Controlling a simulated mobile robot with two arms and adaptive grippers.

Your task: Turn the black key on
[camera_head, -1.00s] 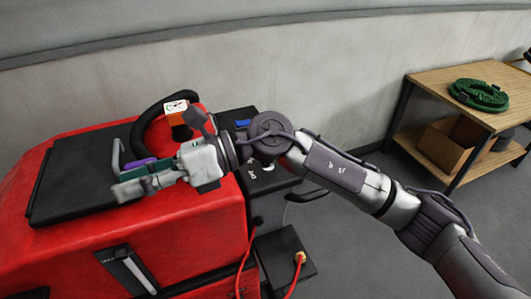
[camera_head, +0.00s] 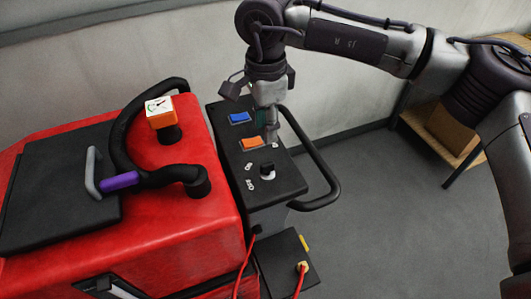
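The black key (camera_head: 267,169) is a small dark knob on the black control panel (camera_head: 286,188) of the red machine. White markings sit beside it, too small to read surely. My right gripper (camera_head: 266,122) points down over the panel, behind the key and close to the orange switch (camera_head: 252,142). It appears apart from the key, and nothing shows in it. Its fingers look close together, but I cannot tell whether they are open or shut. My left gripper is not in view.
A blue switch (camera_head: 239,118) is at the back of the panel. A black handle (camera_head: 325,180) curves round its right side. A black steering loop (camera_head: 123,130) with a purple grip (camera_head: 118,181) and an orange gauge box (camera_head: 159,112) stand to the left on the red body (camera_head: 200,218).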

